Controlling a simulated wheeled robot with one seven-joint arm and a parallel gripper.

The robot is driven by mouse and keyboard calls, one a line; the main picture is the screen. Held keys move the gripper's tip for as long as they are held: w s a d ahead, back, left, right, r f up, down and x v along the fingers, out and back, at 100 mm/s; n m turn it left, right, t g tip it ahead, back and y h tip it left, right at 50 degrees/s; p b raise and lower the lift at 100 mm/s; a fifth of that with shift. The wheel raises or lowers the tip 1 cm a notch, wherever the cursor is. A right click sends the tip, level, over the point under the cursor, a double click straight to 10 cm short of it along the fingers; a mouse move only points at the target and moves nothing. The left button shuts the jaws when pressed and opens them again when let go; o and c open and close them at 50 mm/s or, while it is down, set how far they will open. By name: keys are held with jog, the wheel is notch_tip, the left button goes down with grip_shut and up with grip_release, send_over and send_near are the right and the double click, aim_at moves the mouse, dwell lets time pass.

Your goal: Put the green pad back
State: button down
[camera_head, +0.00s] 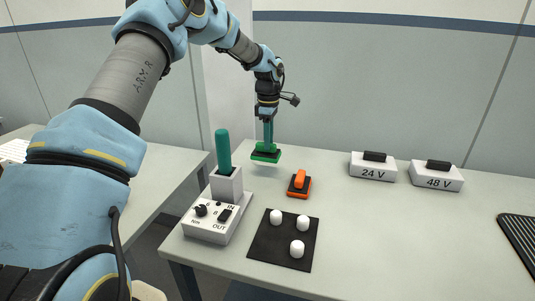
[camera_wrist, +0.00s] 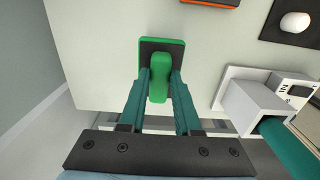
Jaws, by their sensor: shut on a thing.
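My gripper (camera_head: 267,137) is shut on the green pad (camera_head: 266,153), a green block with a dark face. In the wrist view the pad (camera_wrist: 161,47) is seen between the two teal fingers (camera_wrist: 159,88), which grip its raised green handle. In the head view it hangs near the far left edge of the table, seemingly just above the surface. An orange pad (camera_head: 300,183) with a dark base lies on the table to the right and nearer. Whether the green pad touches the table is hard to tell.
A grey-white box with a knob, IN/OUT switch and socket holding a green handle (camera_head: 223,150) stands at the table's left edge. A black mat (camera_head: 262,249) bears three white pegs. Boxes marked 24 V (camera_head: 372,173) and 48 V (camera_head: 436,181) stand at the back. A ribbed black mat (camera_head: 520,240) lies far right.

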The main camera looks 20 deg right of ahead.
aim_at(269, 153)
jog(key=shift+f+p, duration=0.85)
jog(key=shift+f, duration=1.95)
jog(key=c, duration=0.6)
grip_release()
jog(key=shift+r, duration=0.1)
notch_tip(269, 153, up, 12)
jog(key=b, duration=0.4)
jog(key=shift+b, duration=0.3)
jog(key=shift+a, duration=0.2)
jog(key=s+a+m, duration=0.2)
jog(key=a+m, duration=0.2)
jog(key=a, duration=1)
jog(key=s+a+f+m, duration=0.1)
jog(key=s+a+m, duration=0.2)
jog(key=s+a, duration=0.5)
jog(key=s+a+f+m+t, duration=0.1)
jog(key=s+a+m, duration=0.3)
jog(key=s+a, duration=0.5)
jog(key=a+f, duration=0.1)
jog(key=a, duration=0.7)
jog(key=shift+s+a+t, duration=0.15)
jog(key=shift+a+t, duration=0.05)
jog(key=shift+t, duration=0.1)
